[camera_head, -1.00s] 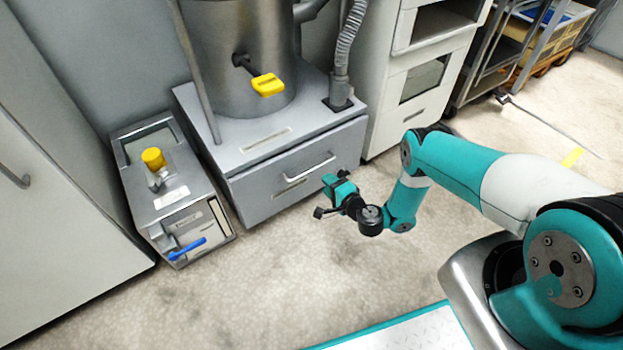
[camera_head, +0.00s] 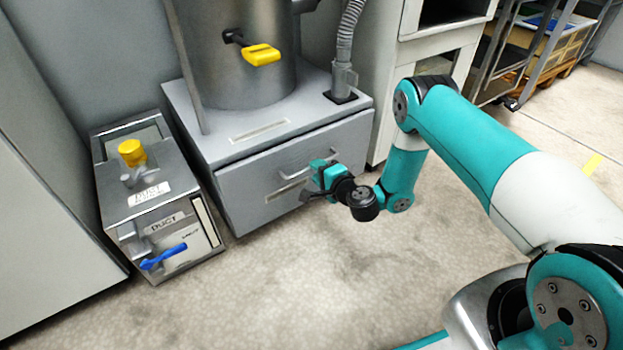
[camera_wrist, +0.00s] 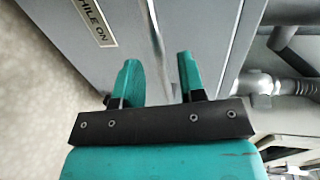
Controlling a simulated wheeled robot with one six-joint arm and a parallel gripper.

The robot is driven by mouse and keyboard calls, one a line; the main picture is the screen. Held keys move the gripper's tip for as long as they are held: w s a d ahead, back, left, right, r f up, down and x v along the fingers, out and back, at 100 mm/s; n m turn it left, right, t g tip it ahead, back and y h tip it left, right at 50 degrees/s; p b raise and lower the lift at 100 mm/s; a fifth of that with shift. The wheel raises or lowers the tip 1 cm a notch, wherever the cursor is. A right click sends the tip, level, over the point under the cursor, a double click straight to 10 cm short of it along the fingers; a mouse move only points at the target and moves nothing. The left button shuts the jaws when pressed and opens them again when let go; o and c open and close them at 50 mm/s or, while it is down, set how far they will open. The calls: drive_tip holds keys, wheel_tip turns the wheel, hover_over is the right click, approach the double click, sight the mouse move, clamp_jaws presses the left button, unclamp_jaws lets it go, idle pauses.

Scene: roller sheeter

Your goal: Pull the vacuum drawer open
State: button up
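The vacuum drawer (camera_head: 255,200) is the grey front at the base of the steel cylinder unit. It looks shut. Its silver bar handle (camera_head: 297,168) is partly hidden behind my gripper (camera_head: 312,182). In the wrist view, my gripper (camera_wrist: 160,78) has its two teal fingers spread apart. The handle (camera_wrist: 156,30) runs toward the gap between them. I cannot tell whether the fingers reach around it or touch it. A label (camera_wrist: 95,20) ending in "WHILE ON" is on the drawer front.
A yellow handle (camera_head: 261,55) sticks out from the cylinder above. A white cabinet (camera_head: 435,55) stands to the right. The floor (camera_head: 270,290) before the drawer is clear.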

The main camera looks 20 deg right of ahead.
drive_tip(key=shift+b+x, duration=0.75)
drive_tip(key=shift+x, duration=0.9)
drive_tip(key=shift+c, duration=0.2)
clamp_jaws()
